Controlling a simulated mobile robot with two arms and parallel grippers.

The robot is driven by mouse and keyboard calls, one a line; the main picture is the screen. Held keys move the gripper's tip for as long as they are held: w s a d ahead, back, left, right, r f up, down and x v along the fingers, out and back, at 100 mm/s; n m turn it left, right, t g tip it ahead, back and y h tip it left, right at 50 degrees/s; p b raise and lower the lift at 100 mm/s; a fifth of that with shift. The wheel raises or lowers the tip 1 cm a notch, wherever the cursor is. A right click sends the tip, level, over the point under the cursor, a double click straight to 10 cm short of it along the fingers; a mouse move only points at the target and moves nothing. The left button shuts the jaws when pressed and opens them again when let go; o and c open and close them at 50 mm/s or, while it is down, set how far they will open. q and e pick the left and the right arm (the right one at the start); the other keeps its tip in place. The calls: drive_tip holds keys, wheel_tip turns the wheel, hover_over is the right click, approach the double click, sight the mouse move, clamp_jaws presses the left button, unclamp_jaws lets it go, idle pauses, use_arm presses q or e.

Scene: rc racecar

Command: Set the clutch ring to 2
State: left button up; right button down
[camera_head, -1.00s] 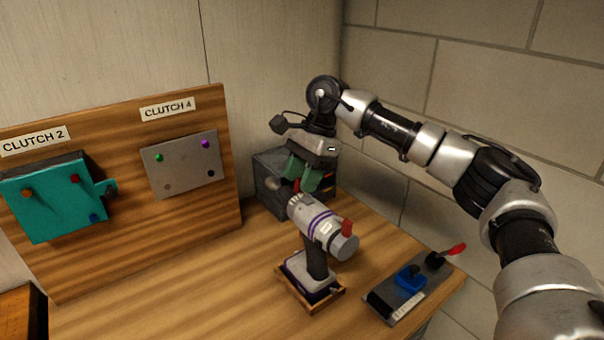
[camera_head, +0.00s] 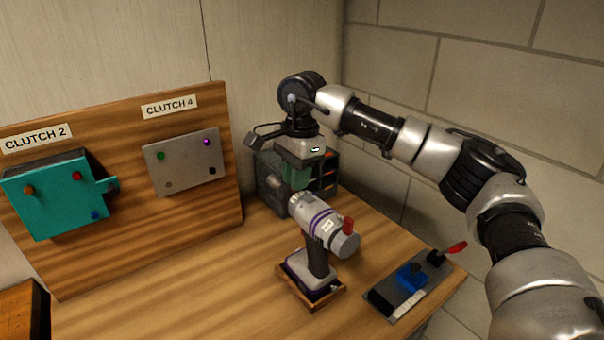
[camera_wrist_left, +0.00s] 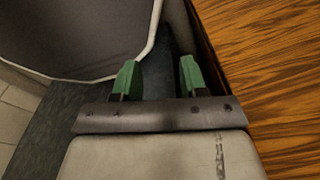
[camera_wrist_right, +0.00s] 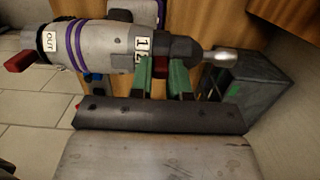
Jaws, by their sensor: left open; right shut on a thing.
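The drill (camera_head: 317,222) stands upright in a wooden holder, grey with purple stripes and a red part at its rear. It also shows in the right wrist view (camera_wrist_right: 105,46), with an OUT label. The clutch ring (camera_wrist_right: 166,48) is the dark collar at its nose, beside digits that look like 1 and 2. My right gripper (camera_head: 297,178) is at the drill's nose from above; in the right wrist view its green fingers (camera_wrist_right: 163,78) close on the collar, partly hiding it. My left gripper (camera_wrist_left: 160,78) is open and empty beside the table edge.
A wooden board (camera_head: 130,235) at left carries the CLUTCH 2 teal plate (camera_head: 55,205) and the CLUTCH 4 grey plate (camera_head: 183,165). A dark box (camera_head: 270,178) stands behind the drill. A switch panel (camera_head: 400,298) lies front right. The front left tabletop is clear.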

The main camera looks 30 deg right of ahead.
sight(289, 195)
drive_tip(key=shift+a+h, duration=0.5)
drive_tip(key=shift+h, duration=0.5)
drive_tip(key=c, duration=1.1)
unclamp_jaws()
drive_tip(key=shift+r, duration=0.5)
drive_tip(key=r, duration=0.9)
drive_tip(key=shift+s+a+r+b, duration=0.1)
drive_tip(key=shift+a+r+b, duration=0.25)
drive_tip(key=shift+b, duration=0.05)
drive_tip(key=shift+f, duration=0.1)
